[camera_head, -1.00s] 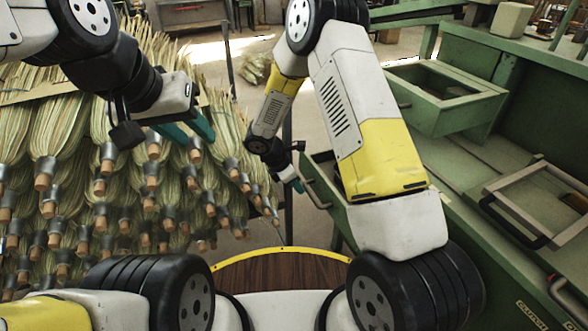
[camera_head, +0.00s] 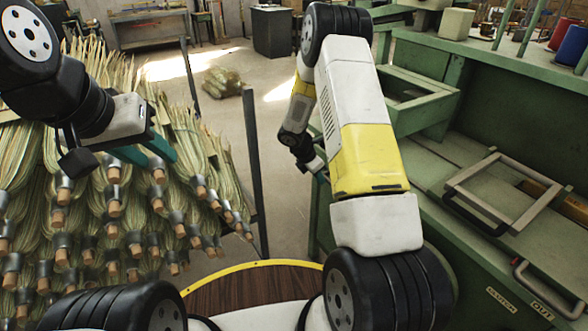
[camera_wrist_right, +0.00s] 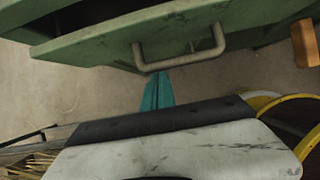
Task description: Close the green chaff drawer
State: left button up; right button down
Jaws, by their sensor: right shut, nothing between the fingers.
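A green drawer front (camera_wrist_right: 95,45) with a grey bar handle (camera_wrist_right: 185,57) fills the top of the right wrist view. A dark gap shows above its left part. My right gripper (camera_wrist_right: 157,92) is shut and empty, its teal fingers pointing at the drawer near the handle's left end. I cannot tell whether they touch it. In the head view my right arm hides most of this drawer and the right fingertips. My left gripper (camera_head: 150,150) hangs open and empty above the broom bundles.
The green workbench (camera_head: 470,165) at right carries an open green box (camera_head: 425,107) and a wooden frame (camera_head: 510,190). Bare floor (camera_head: 225,120) lies between. A wooden block (camera_wrist_right: 305,43) shows at right in the wrist view.

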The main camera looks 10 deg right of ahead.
aim_at(326, 177)
jog(key=d, duration=0.1)
jog(key=w+d, duration=0.1)
jog(key=d, duration=0.1)
jog(key=shift+w+d, duration=0.15)
jog(key=shift+d, duration=0.15)
